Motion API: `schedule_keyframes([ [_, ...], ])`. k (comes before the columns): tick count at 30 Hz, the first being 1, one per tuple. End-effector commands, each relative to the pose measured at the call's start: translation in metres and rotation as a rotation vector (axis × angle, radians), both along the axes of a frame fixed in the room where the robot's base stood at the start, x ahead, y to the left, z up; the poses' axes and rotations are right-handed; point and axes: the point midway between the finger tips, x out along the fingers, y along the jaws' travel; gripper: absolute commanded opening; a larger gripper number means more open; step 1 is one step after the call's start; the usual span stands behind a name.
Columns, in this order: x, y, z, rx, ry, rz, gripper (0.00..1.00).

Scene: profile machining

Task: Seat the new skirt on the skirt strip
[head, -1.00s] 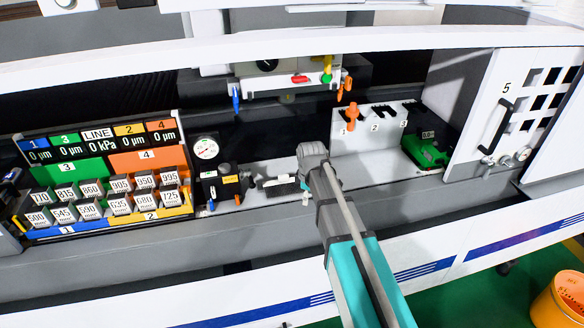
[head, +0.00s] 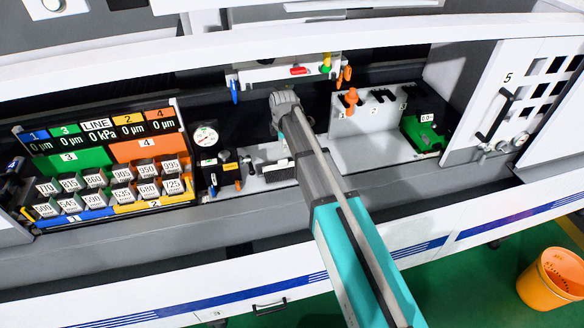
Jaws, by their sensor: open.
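My arm reaches in from the bottom right, and its grey wrist (head: 286,103) is over the machine bed, in front of the carriage. My gripper's fingers are hidden behind the wrist and arm. A short dark and white bar-like part (head: 277,168) lies on the grey bed, just left of my arm and partly covered by it. I cannot tell whether it is the skirt strip or the skirt. No other part can be clearly told as the new skirt.
A white carriage bar (head: 284,72) with blue and orange handles hangs behind the wrist. A grey stand (head: 365,128) with numbered slots holds an orange part; a green block (head: 425,134) is beside it. Left are a round gauge (head: 205,135) and numbered blocks. An orange bucket (head: 550,280) stands right.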

Motion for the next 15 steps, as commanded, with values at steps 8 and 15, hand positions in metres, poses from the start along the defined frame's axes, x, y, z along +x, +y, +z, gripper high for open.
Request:
schedule_keyframes([
  [8, 0.002, 0.000, -0.012, 0.000, 0.000, -0.001, 0.60],
  [15, 0.004, 0.001, -0.030, 0.000, 0.000, -0.002, 0.60],
])
